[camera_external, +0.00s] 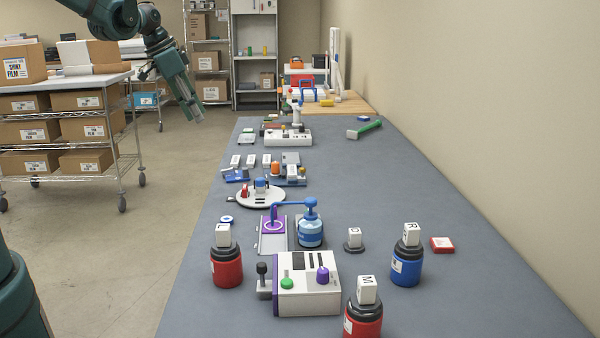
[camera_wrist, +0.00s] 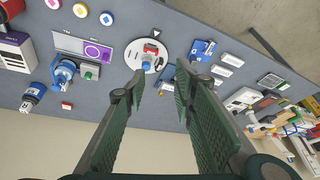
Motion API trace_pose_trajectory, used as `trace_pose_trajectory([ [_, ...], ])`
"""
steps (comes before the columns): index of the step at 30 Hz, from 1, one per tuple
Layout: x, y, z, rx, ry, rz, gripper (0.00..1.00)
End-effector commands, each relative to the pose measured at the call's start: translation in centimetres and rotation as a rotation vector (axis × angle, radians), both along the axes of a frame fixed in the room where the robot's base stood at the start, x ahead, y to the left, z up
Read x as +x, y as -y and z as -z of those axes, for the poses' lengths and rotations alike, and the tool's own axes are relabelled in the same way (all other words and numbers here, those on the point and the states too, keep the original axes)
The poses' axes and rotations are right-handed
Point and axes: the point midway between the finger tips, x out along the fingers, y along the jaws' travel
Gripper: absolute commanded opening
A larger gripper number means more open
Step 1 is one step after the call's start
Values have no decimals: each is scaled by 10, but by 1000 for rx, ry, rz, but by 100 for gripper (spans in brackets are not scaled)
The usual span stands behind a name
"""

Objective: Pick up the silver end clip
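I cannot surely pick out the silver end clip in either view; the small parts on the table are too small to tell. A round white plate (camera_external: 272,203) bears a red piece (camera_external: 245,191) and a blue piece (camera_external: 261,185). The plate also shows in the wrist view (camera_wrist: 133,54), just beyond my fingertips. My gripper (camera_external: 197,114) hangs in the air left of the table's far part, pointing down. In the wrist view my gripper (camera_wrist: 160,82) is open, with nothing between its two green fingers.
The grey table (camera_external: 400,190) carries a white control box (camera_external: 309,300), red jars (camera_external: 227,268), a blue jar (camera_external: 406,266) and a blue pump bottle (camera_external: 310,232). Small white blocks (camera_external: 251,160) stand beyond the plate. A wall borders the right; the table's right side is mostly clear.

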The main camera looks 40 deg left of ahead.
Motion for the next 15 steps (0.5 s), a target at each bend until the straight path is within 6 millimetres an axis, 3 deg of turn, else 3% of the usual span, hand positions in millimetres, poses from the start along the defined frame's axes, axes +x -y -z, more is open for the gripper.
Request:
trace_pose_trajectory([
  [15, 76, -49, 50, -5, -31, 131, 27],
])
